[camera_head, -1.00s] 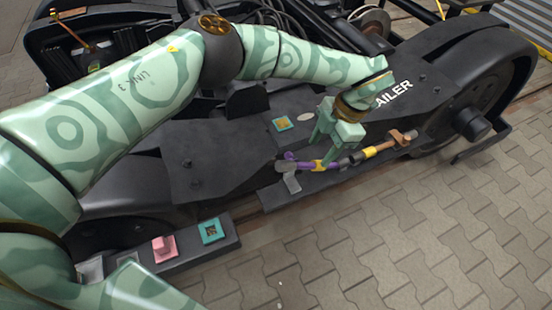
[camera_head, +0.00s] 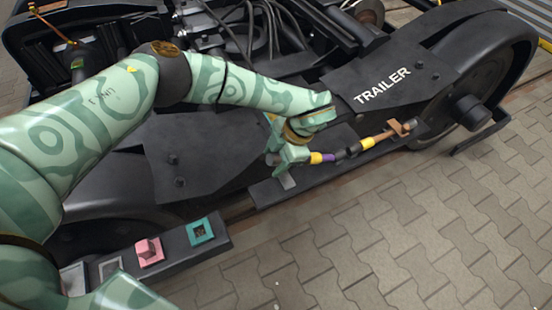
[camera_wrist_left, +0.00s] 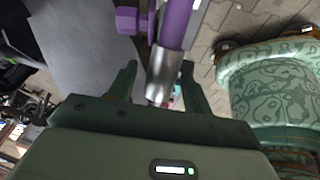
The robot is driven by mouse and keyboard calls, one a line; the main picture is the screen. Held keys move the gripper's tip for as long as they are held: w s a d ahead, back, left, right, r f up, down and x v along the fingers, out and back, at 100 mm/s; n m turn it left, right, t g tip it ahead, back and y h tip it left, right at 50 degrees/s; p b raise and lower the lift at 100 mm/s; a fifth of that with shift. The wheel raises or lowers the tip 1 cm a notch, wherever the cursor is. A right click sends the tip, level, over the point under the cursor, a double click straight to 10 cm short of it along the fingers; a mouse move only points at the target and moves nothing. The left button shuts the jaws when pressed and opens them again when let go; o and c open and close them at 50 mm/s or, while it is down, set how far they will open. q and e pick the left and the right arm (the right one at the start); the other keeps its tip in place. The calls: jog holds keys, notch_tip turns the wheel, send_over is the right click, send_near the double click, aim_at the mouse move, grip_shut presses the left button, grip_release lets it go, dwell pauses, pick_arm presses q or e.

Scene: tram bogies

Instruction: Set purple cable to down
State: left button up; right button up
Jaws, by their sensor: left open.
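In the left wrist view the purple cable (camera_wrist_left: 179,22) ends in a silver metal tip (camera_wrist_left: 165,75). That tip lies between the two parted fingers of my left gripper (camera_wrist_left: 159,86). Whether a finger touches it is unclear. My right gripper is not in view.
The dark bogie frame (camera_head: 340,90) marked TRAILER stands behind the cable, with a wheel at the right. A dark bar at the lower left carries a teal square (camera_head: 201,231) and a pink block (camera_head: 149,250). Grey paving (camera_head: 380,230) in front is clear.

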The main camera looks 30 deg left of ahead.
aim_at(265, 191)
pick_arm(q)
jog(key=shift+f, duration=0.1)
